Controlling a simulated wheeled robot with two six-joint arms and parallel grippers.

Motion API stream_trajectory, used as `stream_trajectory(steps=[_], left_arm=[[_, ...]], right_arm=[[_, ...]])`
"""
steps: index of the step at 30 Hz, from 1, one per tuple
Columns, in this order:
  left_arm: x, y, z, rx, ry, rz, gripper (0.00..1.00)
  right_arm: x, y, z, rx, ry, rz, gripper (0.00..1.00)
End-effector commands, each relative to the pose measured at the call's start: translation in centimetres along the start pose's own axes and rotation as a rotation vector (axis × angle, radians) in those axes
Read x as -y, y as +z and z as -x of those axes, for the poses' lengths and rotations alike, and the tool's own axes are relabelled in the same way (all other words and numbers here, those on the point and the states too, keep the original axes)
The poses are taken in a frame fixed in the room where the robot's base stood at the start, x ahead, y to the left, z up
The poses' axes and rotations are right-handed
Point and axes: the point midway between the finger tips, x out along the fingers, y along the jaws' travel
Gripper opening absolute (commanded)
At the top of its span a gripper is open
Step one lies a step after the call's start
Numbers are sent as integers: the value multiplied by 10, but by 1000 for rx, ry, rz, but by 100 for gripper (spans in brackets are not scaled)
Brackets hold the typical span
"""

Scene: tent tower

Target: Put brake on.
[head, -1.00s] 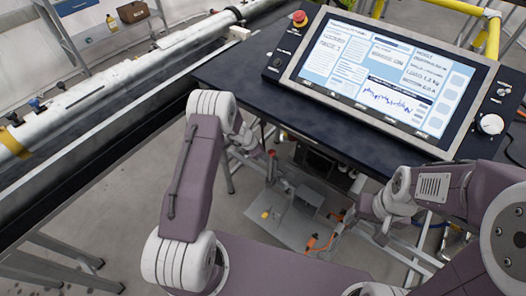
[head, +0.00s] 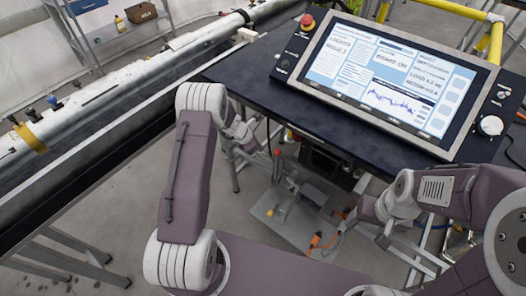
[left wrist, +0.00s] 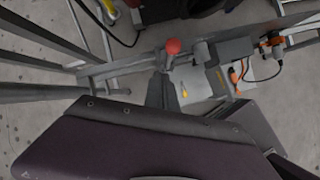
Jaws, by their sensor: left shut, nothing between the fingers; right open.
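A lever with a red knob (head: 277,152) stands below the console desk, above a grey metal base plate (head: 262,211). The red knob also shows in the left wrist view (left wrist: 173,46), just beyond my left gripper (left wrist: 161,92). My left gripper is shut and empty, pointing toward the knob; I cannot tell whether it touches it. In the head view it is partly hidden behind my own wrist. My right gripper (head: 366,232) is open and empty, low in front of the desk. I cannot tell from these frames whether the red-knobbed lever is the brake.
The dark console desk (head: 255,70) carries a large screen (head: 390,80), a red stop button (head: 307,20) and a white knob (head: 490,125). A long pipe (head: 120,90) runs along the left. Orange connectors and cables lie under the desk.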

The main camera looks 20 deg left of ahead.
Motion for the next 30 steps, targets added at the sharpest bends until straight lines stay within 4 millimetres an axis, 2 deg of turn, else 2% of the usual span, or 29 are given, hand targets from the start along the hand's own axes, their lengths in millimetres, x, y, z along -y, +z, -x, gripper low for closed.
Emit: stream_trajectory(steps=[1, 3, 9, 27, 29, 30], left_arm=[[-3, 6, 14, 1, 2, -1, 0], [-4, 9, 27, -1, 1, -1, 0], [-8, 14, 48, -3, -1, 1, 0], [-8, 14, 51, -5, -3, -3, 0], [-3, 17, 57, -10, -10, -52, 0], [5, 21, 67, -20, -22, -133, 0]], right_arm=[[0, -1, 7, 0, 0, 0, 70], [0, -1, 11, 0, 0, 0, 70], [0, -2, 17, 0, 0, 0, 70], [0, -2, 17, 0, 0, 0, 70], [0, -2, 19, 0, 0, 0, 70], [0, -2, 22, 0, 0, 0, 70]])
